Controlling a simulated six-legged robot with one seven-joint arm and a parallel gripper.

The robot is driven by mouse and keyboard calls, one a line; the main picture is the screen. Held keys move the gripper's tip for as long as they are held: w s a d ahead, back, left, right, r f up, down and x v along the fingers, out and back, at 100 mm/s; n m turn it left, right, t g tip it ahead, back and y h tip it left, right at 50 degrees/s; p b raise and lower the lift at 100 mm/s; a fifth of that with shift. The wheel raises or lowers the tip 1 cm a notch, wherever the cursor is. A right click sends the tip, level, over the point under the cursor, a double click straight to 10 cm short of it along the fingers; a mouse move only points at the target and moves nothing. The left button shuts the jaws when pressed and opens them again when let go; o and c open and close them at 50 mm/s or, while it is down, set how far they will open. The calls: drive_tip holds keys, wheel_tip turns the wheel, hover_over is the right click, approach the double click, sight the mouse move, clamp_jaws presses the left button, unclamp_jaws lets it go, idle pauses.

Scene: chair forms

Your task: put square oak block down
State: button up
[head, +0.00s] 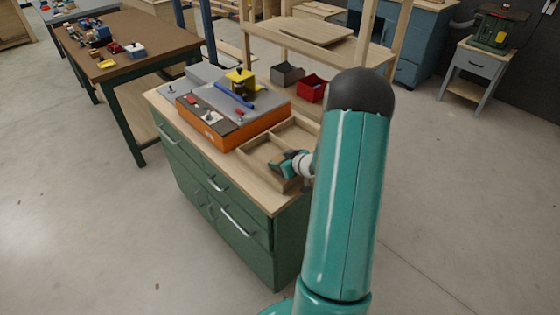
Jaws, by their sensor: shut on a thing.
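My gripper (287,165) is small in the head view, at the end of my teal arm. It is over the front part of a wooden compartment tray (262,158) on the green cabinet. It is shut on the square oak block, but the block is too small and too covered by the gripper to make out. I cannot tell whether the block touches the tray floor.
An orange-sided box (212,130) with a blue bar and a yellow block on top stands beside the tray on the green cabinet (222,205). Grey and red bins (311,88) sit on the wooden shelf behind. A brown-topped workbench (125,40) is at left.

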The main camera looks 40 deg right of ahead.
drive_tip(key=shift+f, duration=0.15)
drive_tip(key=o, duration=1)
drive_tip(key=shift+s+r, duration=0.1)
drive_tip(key=shift+r, duration=0.15)
drive_tip(key=v, duration=1.2)
drive_tip(key=w+a+r+m+g+h, duration=0.1)
drive_tip(key=w+a+r+h, duration=0.15)
drive_tip(key=a+r, duration=0.5)
drive_tip(key=w+a+r+g+h, duration=0.2)
drive_tip(key=a+r+h, duration=0.15)
drive_tip(key=r, duration=0.65)
drive_tip(key=s+a+r+g+y, duration=0.1)
drive_tip(key=s+a+y, duration=0.1)
drive_tip(key=s+a, duration=0.3)
drive_tip(key=s+a+r+g+y, duration=0.1)
drive_tip(key=s+a, duration=0.4)
drive_tip(key=a, duration=0.6)
drive_tip(key=s+a+r+g+y, duration=0.1)
drive_tip(key=s+a+y, duration=0.1)
drive_tip(key=s+a, duration=0.4)
drive_tip(key=shift+a+r+n+g+y, duration=0.15)
drive_tip(key=shift+a+n+y, duration=0.05)
drive_tip(key=shift+a, duration=0.45)
drive_tip(key=shift+a+r+n+g+y, duration=0.15)
drive_tip(key=shift+a+r+n+y, duration=0.05)
drive_tip(key=shift+a, duration=0.5)
